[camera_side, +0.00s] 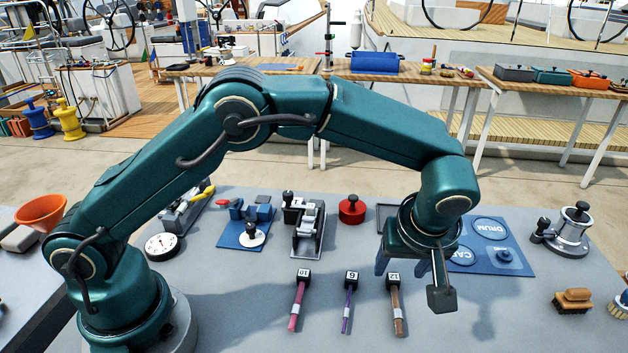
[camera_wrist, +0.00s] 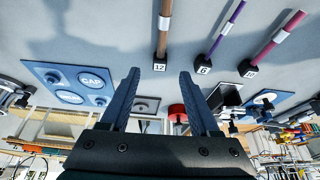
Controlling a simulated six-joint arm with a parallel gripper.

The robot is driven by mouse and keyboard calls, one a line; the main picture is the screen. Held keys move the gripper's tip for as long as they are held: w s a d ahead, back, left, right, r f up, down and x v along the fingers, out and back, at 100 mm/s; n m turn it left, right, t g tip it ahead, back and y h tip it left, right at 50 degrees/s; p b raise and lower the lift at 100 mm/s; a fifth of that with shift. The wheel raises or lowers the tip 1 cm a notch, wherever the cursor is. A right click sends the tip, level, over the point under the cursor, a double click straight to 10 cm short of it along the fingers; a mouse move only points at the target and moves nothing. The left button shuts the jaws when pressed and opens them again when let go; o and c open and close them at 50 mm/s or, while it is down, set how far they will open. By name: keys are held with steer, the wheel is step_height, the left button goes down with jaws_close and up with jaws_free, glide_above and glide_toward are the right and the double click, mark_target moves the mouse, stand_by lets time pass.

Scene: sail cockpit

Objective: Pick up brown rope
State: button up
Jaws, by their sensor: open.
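The brown rope (camera_side: 398,313) is a short straight length with a white band, lying on the grey table. Its far end sits in a black block (camera_side: 394,283) marked 12. My gripper (camera_side: 411,282) is open and empty, above the table near the block end of the rope. In the wrist view, the brown rope (camera_wrist: 164,28) runs up from block 12, just beyond and between the two fingertips (camera_wrist: 160,74). It looks apart from both fingers.
A thin purple rope (camera_side: 348,307) in block 6 and a magenta rope (camera_side: 297,308) in block 10 lie to the left. A blue board (camera_side: 519,263) marked DRUM lies to the right. A red round part (camera_side: 352,212) stands behind.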

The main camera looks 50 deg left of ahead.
mark_target(394, 279)
steer(key=shift+x, duration=2.3)
jaws_close()
